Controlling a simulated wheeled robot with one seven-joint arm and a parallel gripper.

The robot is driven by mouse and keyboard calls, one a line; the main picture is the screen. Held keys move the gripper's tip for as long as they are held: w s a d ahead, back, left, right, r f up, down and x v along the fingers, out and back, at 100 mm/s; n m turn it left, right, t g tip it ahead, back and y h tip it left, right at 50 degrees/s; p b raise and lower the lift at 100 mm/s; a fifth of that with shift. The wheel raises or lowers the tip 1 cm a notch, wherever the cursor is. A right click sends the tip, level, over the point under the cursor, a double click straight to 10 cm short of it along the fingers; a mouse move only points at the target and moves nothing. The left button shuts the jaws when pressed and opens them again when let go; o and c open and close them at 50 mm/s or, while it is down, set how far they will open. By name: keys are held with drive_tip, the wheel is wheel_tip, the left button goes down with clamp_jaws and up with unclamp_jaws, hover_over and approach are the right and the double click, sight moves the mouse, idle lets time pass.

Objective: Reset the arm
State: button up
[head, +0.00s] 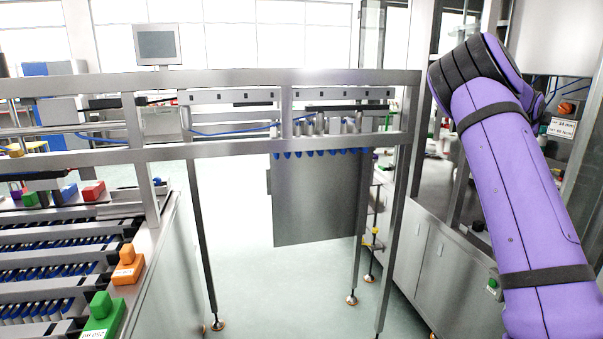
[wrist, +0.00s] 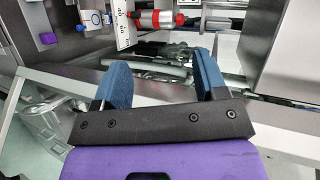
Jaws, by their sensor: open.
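My arm (head: 515,195), in purple covering with black bands, rises on the right side of the head view and bends at the top. My gripper is outside the head view. In the wrist view my gripper (wrist: 160,82) shows two blue fingers set apart on a black bar. It is open, with nothing held between the fingers. Beyond the fingers lie metal rails and a red and white cylindrical part (wrist: 155,19). I cannot tell whether the fingers touch anything.
A metal frame (head: 300,78) with a rail of blue-tipped parts spans the middle. A machine with rows of blue parts and coloured blocks, including an orange one (head: 128,265), stands at left. Grey cabinets (head: 425,265) stand by my arm. Floor shows beneath the frame.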

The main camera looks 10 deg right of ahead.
drive_tip(key=s+a+n+y, duration=0.4)
drive_tip(key=s+a+n, duration=0.25)
drive_tip(key=a, duration=0.55)
drive_tip(key=s+a+n+y, duration=0.45)
drive_tip(key=s+a, duration=0.25)
drive_tip(key=a, duration=0.5)
drive_tip(key=s+a+n+y, duration=0.4)
drive_tip(key=s+a+n, duration=0.2)
drive_tip(key=a, duration=0.6)
drive_tip(key=s+a+f+n, duration=0.2)
drive_tip(key=s+a+n, duration=0.4)
drive_tip(key=s, duration=0.5)
drive_tip(key=s+a+f+n+g, duration=0.1)
drive_tip(key=s+a+f+n, duration=0.1)
drive_tip(key=s+a+n, duration=0.5)
drive_tip(key=shift+s+a+f, duration=0.3)
drive_tip(key=shift+s+a, duration=1.25)
drive_tip(key=shift+s, duration=0.65)
